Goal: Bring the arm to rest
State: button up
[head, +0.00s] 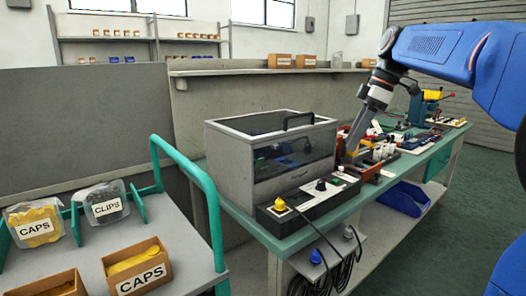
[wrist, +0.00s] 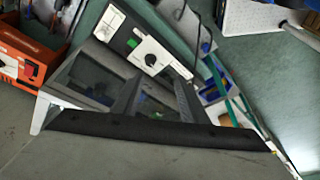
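My arm reaches in from the right in the head view, over the green workbench (head: 250,222). My gripper (head: 350,150) points down and left above the bench, close to the right side of the grey box with a dark window (head: 290,165). In the wrist view two dark fingers of my gripper (wrist: 157,87) stand apart, with nothing seen held between them. Whether the fingertips touch anything on the bench cannot be told.
A control strip (head: 310,200) with knobs lies before the box. Tools and parts crowd the bench below my gripper. A blue bin (head: 405,198) sits underneath. A green-railed cart (head: 195,235) with caps and clips bins stands at left. Shelves line the back wall.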

jog(key=s+f+m+t+h, duration=0.3)
jog(key=s+f+m, duration=1.1)
jog(key=s+f, duration=1.3)
jog(key=s, duration=0.3)
jog(key=shift+d+f+t+h, duration=0.25)
jog(key=shift+d+t+h, duration=0.15)
